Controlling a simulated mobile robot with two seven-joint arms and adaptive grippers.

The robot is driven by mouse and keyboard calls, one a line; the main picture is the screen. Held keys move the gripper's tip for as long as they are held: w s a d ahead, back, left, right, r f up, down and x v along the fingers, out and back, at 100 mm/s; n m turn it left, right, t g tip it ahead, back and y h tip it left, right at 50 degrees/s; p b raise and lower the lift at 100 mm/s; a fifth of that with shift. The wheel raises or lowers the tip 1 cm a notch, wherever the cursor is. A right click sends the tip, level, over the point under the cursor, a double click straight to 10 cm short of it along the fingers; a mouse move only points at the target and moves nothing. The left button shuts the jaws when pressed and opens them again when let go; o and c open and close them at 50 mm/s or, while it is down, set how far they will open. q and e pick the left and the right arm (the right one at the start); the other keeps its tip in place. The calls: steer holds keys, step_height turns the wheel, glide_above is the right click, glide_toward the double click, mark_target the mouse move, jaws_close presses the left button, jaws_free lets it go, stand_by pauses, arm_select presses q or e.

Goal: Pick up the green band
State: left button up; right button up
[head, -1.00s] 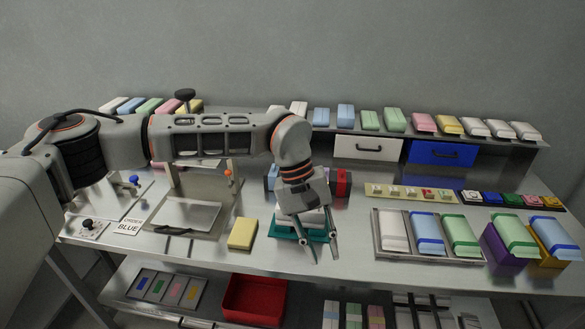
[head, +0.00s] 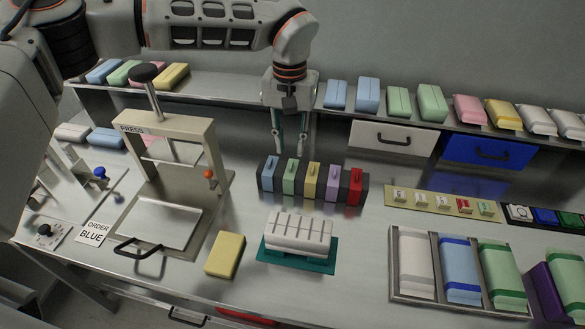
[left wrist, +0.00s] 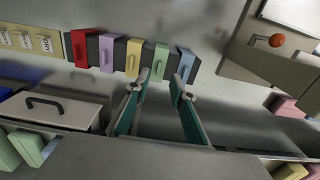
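The green band (head: 290,178) stands in a dark rack (head: 267,189) on the table, between a blue band (head: 271,175) and a yellow band (head: 310,182). The left wrist view also shows the green band (left wrist: 161,59), just beyond the fingertips. My left gripper (head: 290,149) points down above and behind the rack, in line with the green band. Its two fingers are apart with nothing between them; the left wrist view shows this gripper (left wrist: 161,76) open too. It appears apart from the band. My right gripper is not in view.
A purple band (head: 332,184) and a red band (head: 354,187) fill the rack's right end. The press (head: 172,135) stands left. A slotted white block (head: 299,230) on a teal base and a yellow block (head: 225,255) lie in front. A shelf edge and white drawer (head: 393,141) are behind.

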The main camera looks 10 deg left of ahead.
mark_target(291, 164)
arm_select(q)
step_height(291, 164, down, 6)
steer(key=shift+w+d+r, duration=0.1)
jaws_close()
